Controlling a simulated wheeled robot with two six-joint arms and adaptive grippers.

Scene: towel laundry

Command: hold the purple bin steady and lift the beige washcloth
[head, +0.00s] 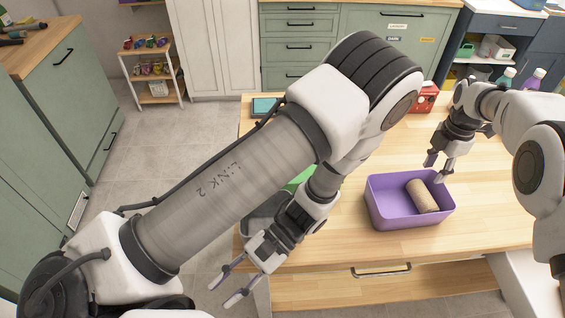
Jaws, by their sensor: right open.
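The purple bin (384,212) stands upright on the wooden table, right of centre. The beige washcloth (422,196) lies rolled up inside the bin, toward its right side. My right gripper (436,168) is open and empty, pointing down at the bin's back right, above or beside its rim; I cannot tell whether it touches. My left gripper (229,288) is open and empty, out past the table's front left corner and well to the left of the bin.
The wooden table (482,243) has free room right of and in front of the bin. A red box (425,98), a teal item (264,106) and bottles (533,80) stand farther back. A green item (299,179) is partly hidden behind my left arm. An open drawer (385,290) is below the table edge.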

